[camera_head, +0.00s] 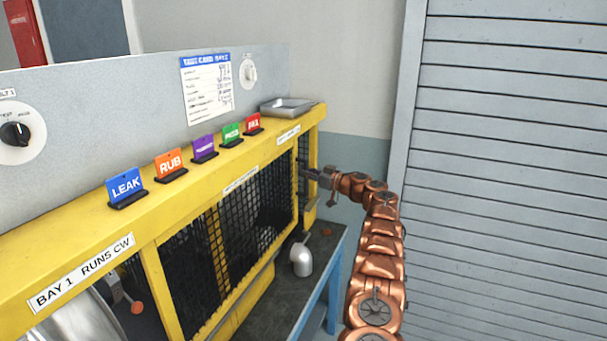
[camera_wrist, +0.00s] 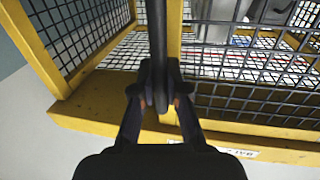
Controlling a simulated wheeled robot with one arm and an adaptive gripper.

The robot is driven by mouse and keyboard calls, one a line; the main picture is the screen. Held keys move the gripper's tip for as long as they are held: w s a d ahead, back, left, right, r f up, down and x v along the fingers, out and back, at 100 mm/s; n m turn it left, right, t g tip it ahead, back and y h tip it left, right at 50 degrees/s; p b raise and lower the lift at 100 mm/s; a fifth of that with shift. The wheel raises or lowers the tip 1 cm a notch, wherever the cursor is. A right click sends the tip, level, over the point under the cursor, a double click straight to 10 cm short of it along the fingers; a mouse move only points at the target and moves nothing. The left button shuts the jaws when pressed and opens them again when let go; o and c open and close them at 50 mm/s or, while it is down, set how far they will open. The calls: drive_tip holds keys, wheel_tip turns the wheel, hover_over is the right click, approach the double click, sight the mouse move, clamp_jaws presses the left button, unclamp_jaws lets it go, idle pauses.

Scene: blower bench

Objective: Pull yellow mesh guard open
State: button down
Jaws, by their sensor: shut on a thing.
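The yellow mesh guard is dark wire mesh (camera_head: 240,225) in a yellow frame along the front of the yellow bench housing. In the wrist view, mesh panels (camera_wrist: 250,95) stand on both sides of a yellow post. A dark bar handle (camera_wrist: 157,30) runs in front of that post. My gripper (camera_head: 318,175) is at the far right end of the housing. In the wrist view, my gripper (camera_wrist: 160,88) is shut on the dark bar, with one finger on each side. The mesh panel looks in line with the housing front; a small gap cannot be told.
Several coloured signs, such as the blue LEAK sign (camera_head: 126,187), stand on the housing ledge, with a metal tray (camera_head: 286,107) at its far end. A silver rounded object (camera_head: 301,259) sits on the blue-legged bench (camera_head: 325,250). A grey slatted shutter (camera_head: 505,170) is at right.

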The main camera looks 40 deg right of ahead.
drive_tip(key=shift+r, duration=0.15)
drive_tip(key=c, duration=1.2)
unclamp_jaws()
drive_tip(key=shift+v, duration=6.05)
